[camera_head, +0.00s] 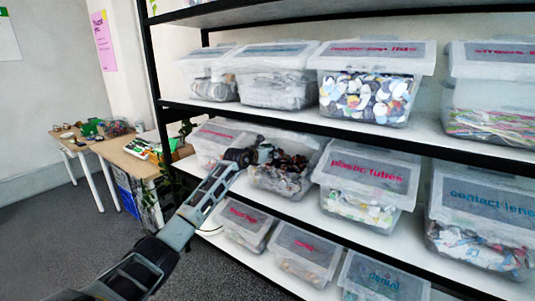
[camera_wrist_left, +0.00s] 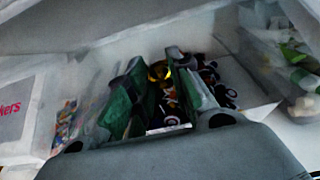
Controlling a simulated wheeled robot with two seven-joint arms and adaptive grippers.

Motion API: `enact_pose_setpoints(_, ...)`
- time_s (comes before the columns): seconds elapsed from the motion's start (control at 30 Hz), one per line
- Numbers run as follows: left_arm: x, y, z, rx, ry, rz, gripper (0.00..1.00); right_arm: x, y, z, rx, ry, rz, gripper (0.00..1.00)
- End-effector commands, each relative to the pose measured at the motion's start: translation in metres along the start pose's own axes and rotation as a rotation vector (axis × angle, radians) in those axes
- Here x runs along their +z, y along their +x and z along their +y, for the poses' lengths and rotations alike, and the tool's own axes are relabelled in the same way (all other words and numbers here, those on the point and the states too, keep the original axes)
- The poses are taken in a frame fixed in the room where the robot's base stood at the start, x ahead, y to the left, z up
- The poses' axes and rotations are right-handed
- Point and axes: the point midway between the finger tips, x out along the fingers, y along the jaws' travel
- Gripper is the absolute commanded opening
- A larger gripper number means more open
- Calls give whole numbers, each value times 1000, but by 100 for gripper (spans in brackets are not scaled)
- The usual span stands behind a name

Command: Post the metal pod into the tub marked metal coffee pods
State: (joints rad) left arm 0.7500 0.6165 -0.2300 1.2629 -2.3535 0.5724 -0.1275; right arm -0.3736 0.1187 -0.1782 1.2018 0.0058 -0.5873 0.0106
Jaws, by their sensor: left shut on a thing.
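My left gripper (camera_head: 264,155) reaches in from the left to the middle shelf, at the mouth of a clear tub (camera_head: 262,181) of dark, mixed small items. In the left wrist view the green-padded fingers of the gripper (camera_wrist_left: 168,68) point down over the tub's contents (camera_wrist_left: 212,82). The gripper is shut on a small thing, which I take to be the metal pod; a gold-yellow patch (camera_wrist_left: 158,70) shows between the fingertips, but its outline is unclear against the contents. The tub's marking is not readable. My right gripper is not in view.
A plastic tubes tub (camera_head: 368,174) stands right of it, and a lidded tub (camera_head: 210,140) stands left. The shelf above holds several lidded tubs, including one of colourful lids (camera_head: 367,98). More tubs stand below. Desks (camera_head: 125,152) are at the far left.

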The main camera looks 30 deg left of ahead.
Motion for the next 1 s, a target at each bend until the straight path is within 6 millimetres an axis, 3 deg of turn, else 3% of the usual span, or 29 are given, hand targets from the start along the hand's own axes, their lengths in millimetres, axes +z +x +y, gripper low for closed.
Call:
enact_pose_setpoints(0.57, 2, 10, 0, 0, 0, 0, 13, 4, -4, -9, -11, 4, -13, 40)
enact_pose_setpoints(0.6, 2, 10, 0, 0, 0, 0, 27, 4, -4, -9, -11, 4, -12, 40)
enact_pose_setpoints(0.77, 1, 10, 0, 0, 0, 0, 47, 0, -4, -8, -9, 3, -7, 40)
enact_pose_setpoints(1.0, 1, 10, 0, 0, 1, 0, 47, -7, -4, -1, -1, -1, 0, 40)
